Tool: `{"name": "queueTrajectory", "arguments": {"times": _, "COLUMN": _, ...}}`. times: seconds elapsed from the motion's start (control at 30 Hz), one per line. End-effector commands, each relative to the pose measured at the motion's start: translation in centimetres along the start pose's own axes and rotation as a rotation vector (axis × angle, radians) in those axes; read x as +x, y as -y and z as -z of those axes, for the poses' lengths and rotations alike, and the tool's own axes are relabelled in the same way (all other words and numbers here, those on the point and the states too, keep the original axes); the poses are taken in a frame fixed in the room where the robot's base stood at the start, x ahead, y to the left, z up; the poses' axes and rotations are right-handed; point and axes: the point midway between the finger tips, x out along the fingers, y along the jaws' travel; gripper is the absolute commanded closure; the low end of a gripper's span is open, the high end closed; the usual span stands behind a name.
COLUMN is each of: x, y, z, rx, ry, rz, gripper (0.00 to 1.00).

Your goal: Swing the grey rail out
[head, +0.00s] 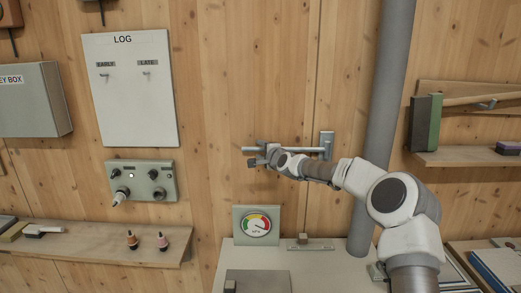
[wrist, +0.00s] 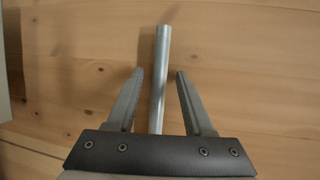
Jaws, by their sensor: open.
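The grey rail (head: 308,149) is a thin round bar on a grey wall bracket (head: 326,143), sticking out to the left in the head view. My gripper (head: 255,154) is at the rail's left, free end. In the wrist view the rail (wrist: 161,60) runs between the two fingers of my gripper (wrist: 160,73), with a gap on either side. Its end reaches past the fingertips. The gripper is open and does not hold the rail. My arm hides part of the view below the bracket.
A grey vertical pipe (head: 380,130) stands just right of the bracket. A dial gauge (head: 256,225) and a pale cabinet top (head: 320,265) lie below my arm. A control box (head: 142,181) is on the wall at left. The wood wall above the rail is clear.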

Motion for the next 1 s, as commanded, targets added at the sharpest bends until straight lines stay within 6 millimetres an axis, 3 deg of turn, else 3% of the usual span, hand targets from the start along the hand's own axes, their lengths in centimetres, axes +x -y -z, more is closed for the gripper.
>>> {"name": "queueTrajectory", "arguments": {"times": 0.27, "x": 0.06, "y": -0.05, "z": -0.01, "rx": 0.000, "ry": 0.000, "rz": -0.001, "gripper": 0.50}}
{"name": "queueTrajectory", "arguments": {"times": 0.53, "x": 0.05, "y": -0.04, "z": -0.02, "rx": 0.000, "ry": 0.001, "rz": -0.001, "gripper": 0.98}}
{"name": "queueTrajectory", "arguments": {"times": 1.0, "x": 0.04, "y": -0.03, "z": -0.02, "rx": 0.000, "ry": 0.001, "rz": -0.001, "gripper": 1.00}}
